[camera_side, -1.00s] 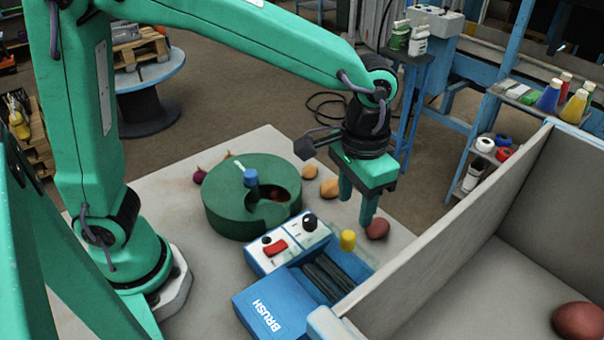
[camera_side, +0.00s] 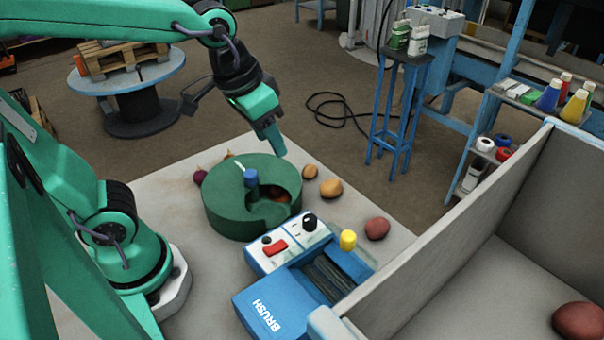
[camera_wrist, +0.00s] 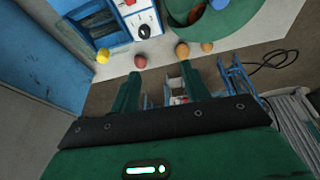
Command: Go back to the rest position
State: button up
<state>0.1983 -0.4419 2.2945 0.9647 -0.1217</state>
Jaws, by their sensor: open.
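My gripper (camera_side: 275,143) is raised above the far side of the green round drum (camera_side: 235,220) in the side view. In the wrist view its two green fingers (camera_wrist: 163,88) stand apart with nothing between them. The drum has a cut-out with something reddish inside and a blue knob on top. A red potato-like item (camera_side: 377,229) lies on the table beyond the blue brush machine (camera_side: 268,303). Two orange-tan ones, one larger (camera_side: 330,188) and one smaller (camera_side: 310,171), lie right of the drum.
A grey-walled bin (camera_side: 440,310) stands at the right with a dark red item (camera_side: 579,321) in it. A blue stand (camera_side: 397,110) and a shelf (camera_side: 500,150) are beyond the table. The air above the table is clear.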

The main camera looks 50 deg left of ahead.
jog(key=s+a+t, duration=0.1)
jog(key=s+a, duration=0.4)
jog(key=shift+a+f+n+t+y, duration=0.2)
jog(key=shift+a+n+t+y, duration=0.05)
jog(key=shift+n+t+y, duration=0.15)
dwell(0.8)
